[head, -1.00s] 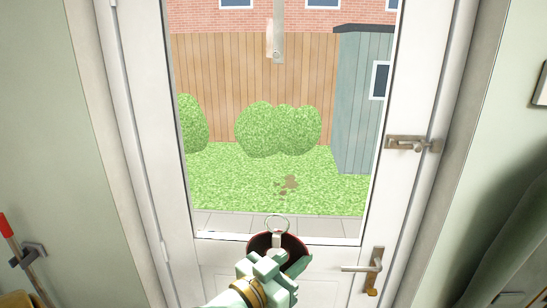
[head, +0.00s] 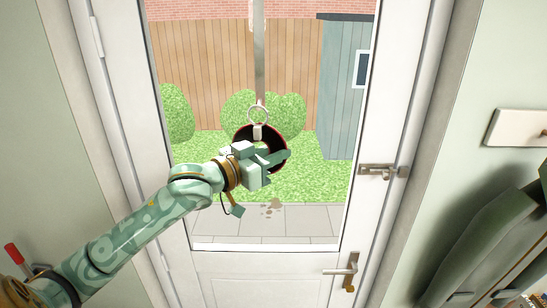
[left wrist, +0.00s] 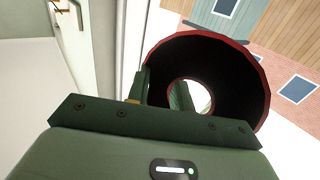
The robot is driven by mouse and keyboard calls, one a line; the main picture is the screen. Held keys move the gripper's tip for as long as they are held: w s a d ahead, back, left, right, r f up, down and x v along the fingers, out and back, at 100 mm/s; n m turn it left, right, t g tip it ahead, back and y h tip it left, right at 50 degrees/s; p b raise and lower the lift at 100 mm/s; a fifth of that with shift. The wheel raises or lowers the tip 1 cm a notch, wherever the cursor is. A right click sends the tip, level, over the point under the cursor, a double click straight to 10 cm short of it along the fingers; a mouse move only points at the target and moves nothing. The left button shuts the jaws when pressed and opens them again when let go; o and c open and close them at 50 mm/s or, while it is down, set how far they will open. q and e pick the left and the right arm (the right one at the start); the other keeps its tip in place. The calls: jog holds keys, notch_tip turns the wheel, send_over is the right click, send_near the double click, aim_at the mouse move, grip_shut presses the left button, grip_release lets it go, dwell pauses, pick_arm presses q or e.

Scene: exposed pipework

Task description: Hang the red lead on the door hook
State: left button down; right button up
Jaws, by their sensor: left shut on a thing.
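The red lead (head: 243,132) looks like a thick dark roll with a red rim and a central hole. A small metal ring (head: 258,115) stands up from its top on a pale tab. My left gripper (head: 268,160) is shut on the lead's lower part, in front of the door glass. The lead also fills much of the left wrist view (left wrist: 220,48), beyond the fingers. The door hook (head: 259,60) is a long pale strip hanging down over the glass. Its lower end meets the metal ring in the picture; I cannot tell whether they touch. My right gripper is out of view.
The white door has a bolt (head: 384,171) and a lever handle (head: 344,270) on its right side. A dark green coat-like thing (head: 480,240) hangs at the right under a white rail (head: 516,127). A red-tipped handle (head: 13,254) stands at lower left.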

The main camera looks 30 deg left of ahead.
pick_arm(q)
jog(key=shift+w+a+f+b, duration=0.15)
jog(key=shift+w+a+b, duration=0.6)
jog(key=shift+w, duration=0.3)
jog(key=shift+w+a+f+b, duration=0.1)
jog(key=shift+w+a+b, duration=0.15)
jog(key=shift+w, duration=0.15)
jog(key=shift+w+a+b, duration=0.15)
jog(key=shift+w+b, duration=0.1)
jog(key=shift+w, duration=0.15)
jog(key=w+a, duration=0.1)
jog(key=w+a+f, duration=0.1)
jog(key=w, duration=0.1)
jog(key=c, duration=1.2)
grip_release()
jog(key=shift+o, duration=0.2)
